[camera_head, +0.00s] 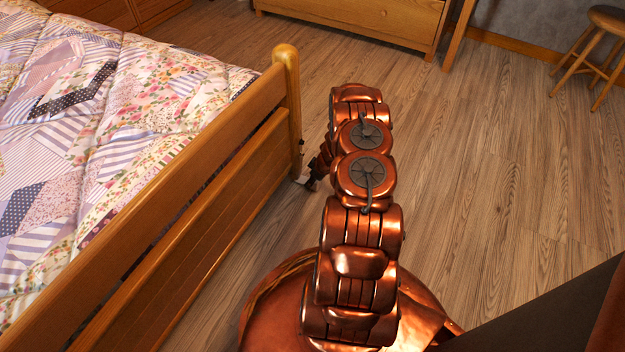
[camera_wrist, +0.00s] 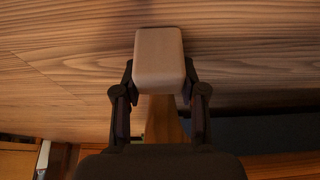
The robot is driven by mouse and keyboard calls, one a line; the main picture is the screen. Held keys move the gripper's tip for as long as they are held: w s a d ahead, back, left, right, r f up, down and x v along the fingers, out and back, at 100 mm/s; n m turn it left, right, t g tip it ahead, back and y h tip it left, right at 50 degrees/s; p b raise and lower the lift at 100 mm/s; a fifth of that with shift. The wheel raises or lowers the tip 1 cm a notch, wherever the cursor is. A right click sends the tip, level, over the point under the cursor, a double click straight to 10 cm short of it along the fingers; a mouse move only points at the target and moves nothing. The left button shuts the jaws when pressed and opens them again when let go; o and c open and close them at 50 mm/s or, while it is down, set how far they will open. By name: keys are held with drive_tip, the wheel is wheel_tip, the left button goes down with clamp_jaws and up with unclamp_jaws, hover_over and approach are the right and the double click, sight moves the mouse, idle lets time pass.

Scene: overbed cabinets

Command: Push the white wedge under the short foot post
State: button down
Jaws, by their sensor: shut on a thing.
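The white wedge (camera_wrist: 159,58) sits between my two fingers in the wrist view and looks pale beige there. My gripper (camera_wrist: 160,78) is shut on its sides. In the head view a small pale piece of the wedge (camera_head: 303,178) shows low by the bed's corner, beside my gripper (camera_head: 312,176). The wooden foot post (camera_head: 288,100) with a rounded top stands just left of my arm. A post (camera_wrist: 163,119) shows partly behind the wedge in the wrist view. The post's bottom end is hidden, so I cannot tell whether the wedge touches it.
The bed's footboard (camera_head: 190,190) runs along the left of my arm, with a patchwork quilt (camera_head: 90,130) beyond. A wooden chest (camera_head: 355,22) stands at the back and a stool (camera_head: 605,35) at the back right. Wood floor (camera_head: 490,170) is clear to the right.

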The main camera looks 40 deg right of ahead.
drive_tip(key=shift+w+a, duration=0.1)
drive_tip(key=c, duration=0.6)
unclamp_jaws()
drive_tip(key=shift+r, duration=0.1)
drive_tip(key=shift+v, duration=5.95)
